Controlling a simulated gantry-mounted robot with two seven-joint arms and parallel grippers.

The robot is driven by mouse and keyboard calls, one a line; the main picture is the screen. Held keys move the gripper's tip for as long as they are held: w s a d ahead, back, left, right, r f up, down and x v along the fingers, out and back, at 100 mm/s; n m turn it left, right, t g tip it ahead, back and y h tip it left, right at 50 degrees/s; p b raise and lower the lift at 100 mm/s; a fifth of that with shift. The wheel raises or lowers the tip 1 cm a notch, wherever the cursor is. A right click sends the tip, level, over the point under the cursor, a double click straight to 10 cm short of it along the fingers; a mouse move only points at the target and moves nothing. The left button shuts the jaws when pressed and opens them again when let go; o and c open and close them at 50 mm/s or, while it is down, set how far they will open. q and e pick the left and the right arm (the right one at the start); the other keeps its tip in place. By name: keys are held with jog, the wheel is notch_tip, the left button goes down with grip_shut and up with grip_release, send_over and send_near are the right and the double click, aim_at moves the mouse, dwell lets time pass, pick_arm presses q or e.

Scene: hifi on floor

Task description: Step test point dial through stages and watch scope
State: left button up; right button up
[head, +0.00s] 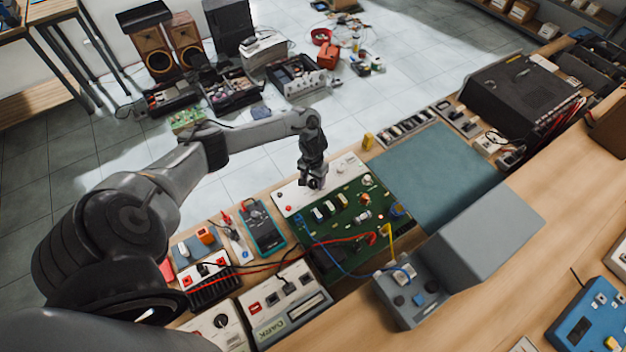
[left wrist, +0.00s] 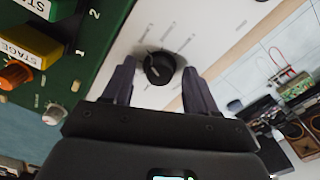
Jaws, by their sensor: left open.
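The test point dial (left wrist: 160,68) is a round black knob on a white panel. In the left wrist view it sits between the fingertips of my left gripper (left wrist: 160,78), which is open around it; I cannot tell whether they touch. In the head view my left gripper (head: 313,182) points down at the white panel (head: 347,170) along the far edge of the green circuit board (head: 345,215), hiding the dial. A grey box with a knobbed front (head: 480,235) stands right of the board and may be the scope; no screen shows. My right gripper is out of view.
A teal multimeter (head: 264,228) and red, blue and yellow leads (head: 345,240) lie around the board. A bare teal mat (head: 435,175) lies to its right. A large black unit (head: 520,95) stands behind the mat. Yellow and green STAGE labels (left wrist: 30,45) stand on the board.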

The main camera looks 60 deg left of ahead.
pick_arm(q)
jog(key=shift+c, duration=0.2)
jog(key=c, duration=1)
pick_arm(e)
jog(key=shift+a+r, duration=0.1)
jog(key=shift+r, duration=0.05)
pick_arm(q)
jog(key=m+p, duration=0.1)
jog(key=m, duration=0.1)
jog(key=shift+r+m+p, duration=0.1)
jog(key=shift+m+p, duration=0.2)
jog(key=shift+m, duration=0.1)
jog(key=m, duration=0.3)
jog(key=shift+p, duration=0.35)
jog(key=shift+m, duration=0.9)
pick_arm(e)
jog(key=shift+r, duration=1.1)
